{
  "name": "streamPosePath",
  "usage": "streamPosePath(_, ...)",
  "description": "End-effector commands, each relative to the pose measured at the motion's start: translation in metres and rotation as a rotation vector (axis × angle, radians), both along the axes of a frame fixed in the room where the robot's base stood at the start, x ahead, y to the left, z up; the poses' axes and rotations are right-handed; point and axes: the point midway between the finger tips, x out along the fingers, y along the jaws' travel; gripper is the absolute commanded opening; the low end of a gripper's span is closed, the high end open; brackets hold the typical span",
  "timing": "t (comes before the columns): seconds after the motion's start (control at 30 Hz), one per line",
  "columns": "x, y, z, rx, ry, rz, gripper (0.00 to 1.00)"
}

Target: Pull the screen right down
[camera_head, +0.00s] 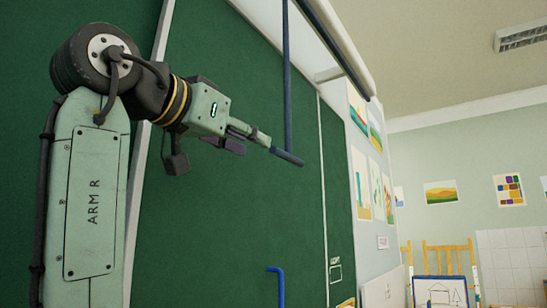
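The screen's pale rolled housing (346,42) runs along the top of the board, with a dark bar (332,44) along its underside. A long blue pull rod (287,80) hangs down in front of the green board and ends in a short blue crossbar handle (287,157). My gripper (264,141) reaches from the left, and its tip is at the left end of the handle. I cannot tell whether it touches the handle or only overlaps it in the picture. One finger is pale and another part below is dark; whether the fingers are closed is unclear.
The green chalkboard (230,220) fills the area behind my arm. A blue hooked bar (277,284) shows low in front of it. Pictures hang on the right wall, and an easel with a drawing (440,291) stands at the lower right. A ceiling lamp (522,36) is above.

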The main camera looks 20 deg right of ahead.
Motion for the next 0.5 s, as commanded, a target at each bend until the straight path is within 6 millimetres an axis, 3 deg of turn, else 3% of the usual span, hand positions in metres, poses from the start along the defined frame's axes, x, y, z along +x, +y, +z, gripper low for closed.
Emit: streamPosePath(0.5, 0.054, -0.069, 0.002, 0.000, 0.001, -0.002, 0.33)
